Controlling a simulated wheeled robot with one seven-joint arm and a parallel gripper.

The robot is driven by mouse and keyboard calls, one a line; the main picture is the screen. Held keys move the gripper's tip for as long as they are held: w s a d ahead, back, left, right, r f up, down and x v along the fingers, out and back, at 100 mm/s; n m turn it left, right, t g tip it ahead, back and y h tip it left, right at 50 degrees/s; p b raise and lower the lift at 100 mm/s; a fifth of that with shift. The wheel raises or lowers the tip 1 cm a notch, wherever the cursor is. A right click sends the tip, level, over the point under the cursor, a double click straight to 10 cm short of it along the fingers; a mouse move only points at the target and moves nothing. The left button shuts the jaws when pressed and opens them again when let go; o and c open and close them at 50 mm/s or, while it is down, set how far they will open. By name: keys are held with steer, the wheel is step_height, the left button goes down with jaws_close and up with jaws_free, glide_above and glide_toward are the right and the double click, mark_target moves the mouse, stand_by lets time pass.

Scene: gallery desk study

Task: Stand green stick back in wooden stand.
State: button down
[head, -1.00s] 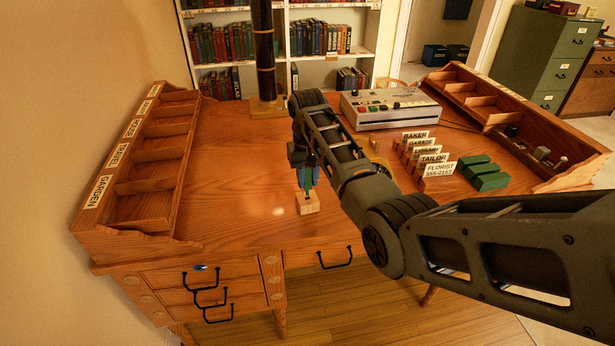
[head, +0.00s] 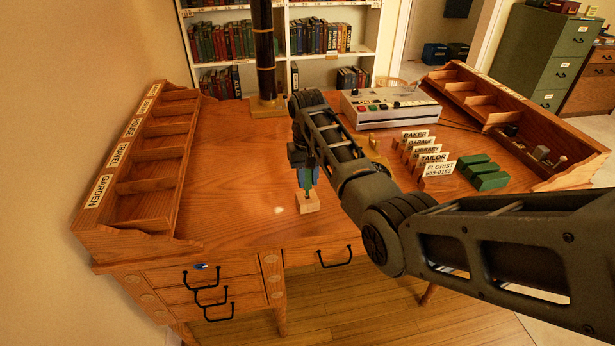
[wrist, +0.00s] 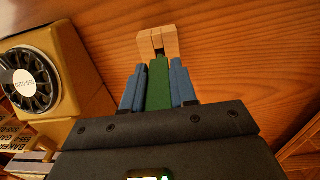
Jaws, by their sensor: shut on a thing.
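The green stick (wrist: 158,85) is held between the blue fingers of my gripper (wrist: 157,84). In the wrist view its far end meets the wooden stand (wrist: 171,42), near a dark slot in it. I cannot tell how deep the end sits in the slot. In the head view the stand (head: 308,204) is a small pale block near the desk's front edge. My gripper (head: 308,177) points down right above it, shut on the stick, which shows as a thin green strip.
A labelled wooden rack (head: 135,165) stands at the desk's left side. Name cards (head: 433,167), green blocks (head: 482,172) and a grey console (head: 390,108) are at the right. A dark post (head: 264,55) rises at the back. The left middle of the desk is clear.

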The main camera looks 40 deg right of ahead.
mark_target(307, 188)
steer(key=shift+f, duration=0.65)
steer(key=shift+f+b, duration=0.3)
steer(key=shift+b, duration=0.1)
steer(key=shift+f+b, duration=0.35)
steer(key=shift+f, duration=0.4)
steer(key=c, duration=0.8)
jaws_free()
steer(key=shift+r, duration=0.1)
step_height(307, 188, up, 8)
steer(key=shift+f+b, duration=0.2)
steer(key=shift+b, duration=0.1)
